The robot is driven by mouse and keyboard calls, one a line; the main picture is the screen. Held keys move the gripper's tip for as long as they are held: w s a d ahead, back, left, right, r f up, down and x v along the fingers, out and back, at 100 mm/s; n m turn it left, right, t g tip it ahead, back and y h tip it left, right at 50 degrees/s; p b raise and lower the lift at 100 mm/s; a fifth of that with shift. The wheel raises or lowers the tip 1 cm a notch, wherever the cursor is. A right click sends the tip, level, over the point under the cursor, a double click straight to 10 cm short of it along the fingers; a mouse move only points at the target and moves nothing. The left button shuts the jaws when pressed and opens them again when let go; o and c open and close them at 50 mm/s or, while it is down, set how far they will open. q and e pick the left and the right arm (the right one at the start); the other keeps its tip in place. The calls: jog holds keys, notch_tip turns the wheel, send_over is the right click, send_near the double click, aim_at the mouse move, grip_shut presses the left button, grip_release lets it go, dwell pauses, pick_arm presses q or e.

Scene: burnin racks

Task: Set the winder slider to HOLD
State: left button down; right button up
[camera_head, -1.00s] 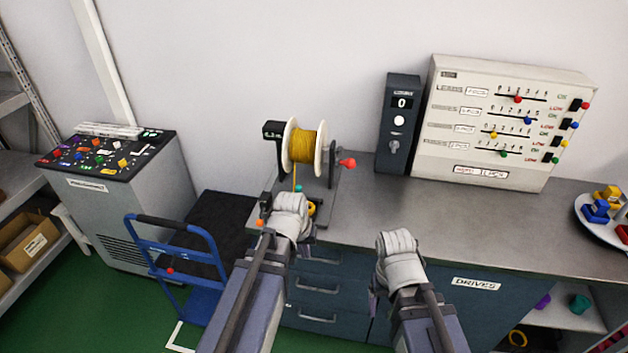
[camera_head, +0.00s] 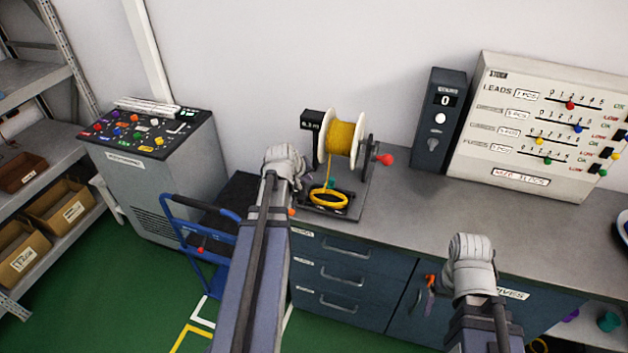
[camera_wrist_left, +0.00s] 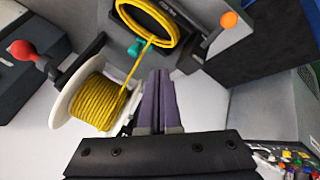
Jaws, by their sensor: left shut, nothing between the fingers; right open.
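The winder (camera_head: 366,160) stands on the bench with a yellow-wound spool (camera_head: 345,138), a red crank knob (camera_head: 384,160) and a yellow coil (camera_head: 328,198) at its base. An orange knob (camera_head: 291,211) shows at the base's left front corner; it is also in the left wrist view (camera_wrist_left: 229,19). I cannot read any HOLD marking. A teal part (camera_wrist_left: 134,47) sits by the coil. My left gripper (camera_wrist_left: 160,76) is shut and empty, near the spool, apart from the orange knob. My right gripper (camera_head: 471,252) is over the bench's front edge, its fingers hidden by the wrist.
A dark counter box (camera_head: 440,118) and a white slider panel (camera_head: 540,125) stand at the back right. A sloped console (camera_head: 160,160), a blue cart (camera_head: 190,240) and shelves (camera_head: 50,165) are at left. Bare bench lies right of the winder.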

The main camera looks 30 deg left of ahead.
pick_arm(q)
jog(key=b+x, duration=0.5)
jog(key=x, duration=0.3)
jog(key=shift+a+f+b, duration=0.1)
jog(key=shift+f+b, duration=0.05)
jog(key=shift+b, duration=0.2)
jog(key=w, duration=0.1)
jog(key=w+d, duration=0.1)
jog(key=shift+w+d+f, duration=0.1)
jog(key=shift+w+d, duration=0.1)
jog(key=shift+w, duration=0.1)
jog(key=shift+w+d, duration=0.35)
jog(key=shift+w, duration=0.15)
send_over(345, 202)
jog(key=shift+w+a, duration=0.2)
jog(key=shift+a, duration=0.1)
jog(key=shift+d, duration=0.2)
jog(key=shift+s, duration=0.15)
